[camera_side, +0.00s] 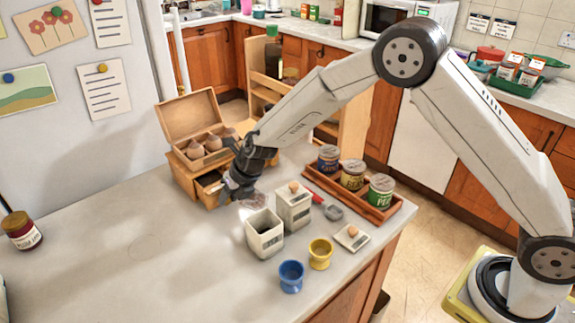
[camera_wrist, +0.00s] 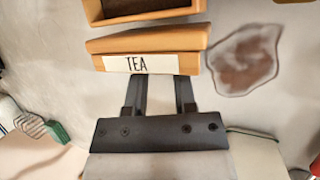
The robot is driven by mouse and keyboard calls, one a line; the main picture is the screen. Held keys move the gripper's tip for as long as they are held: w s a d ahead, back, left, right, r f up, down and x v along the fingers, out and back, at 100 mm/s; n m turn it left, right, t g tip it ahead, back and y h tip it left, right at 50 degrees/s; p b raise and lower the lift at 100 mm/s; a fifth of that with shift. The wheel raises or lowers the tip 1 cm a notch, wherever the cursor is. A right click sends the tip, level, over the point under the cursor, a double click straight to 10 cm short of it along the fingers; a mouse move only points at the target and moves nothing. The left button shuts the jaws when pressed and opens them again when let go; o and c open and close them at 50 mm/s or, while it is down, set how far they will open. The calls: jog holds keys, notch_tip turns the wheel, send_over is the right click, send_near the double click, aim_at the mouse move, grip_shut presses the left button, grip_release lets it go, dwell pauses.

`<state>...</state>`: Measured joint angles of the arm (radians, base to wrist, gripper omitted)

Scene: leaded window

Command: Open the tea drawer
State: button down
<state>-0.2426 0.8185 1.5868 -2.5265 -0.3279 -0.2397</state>
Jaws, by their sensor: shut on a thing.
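A wooden box (camera_side: 190,120) with its lid raised stands on the counter against the fridge side. Its lower part has a drawer (camera_side: 208,188) that stands partly out, with a dark inside. In the wrist view the tea drawer front (camera_wrist: 190,64) carries a white "TEA" label (camera_wrist: 140,64). My gripper (camera_side: 232,190) is at this front, and in the wrist view its two fingers (camera_wrist: 162,82) reach its lower edge, shut on the drawer. The exact grip point is hidden under the front.
A clear, brownish patch (camera_wrist: 245,60) lies right of the drawer front. A white open canister (camera_side: 264,235), a lidded canister (camera_side: 293,207), a blue cup (camera_side: 291,277), a yellow cup (camera_side: 320,254) and a wooden tray of tins (camera_side: 390,213) stand nearby.

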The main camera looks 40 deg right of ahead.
jog(key=shift+s, duration=2.25)
jog(key=shift+c, duration=2.1)
grip_release()
jog(key=shift+r, duration=0.1)
jog(key=v, duration=0.7)
jog(key=shift+s+r, duration=0.15)
jog(key=shift+r, duration=0.15)
jog(key=shift+d+r, duration=0.1)
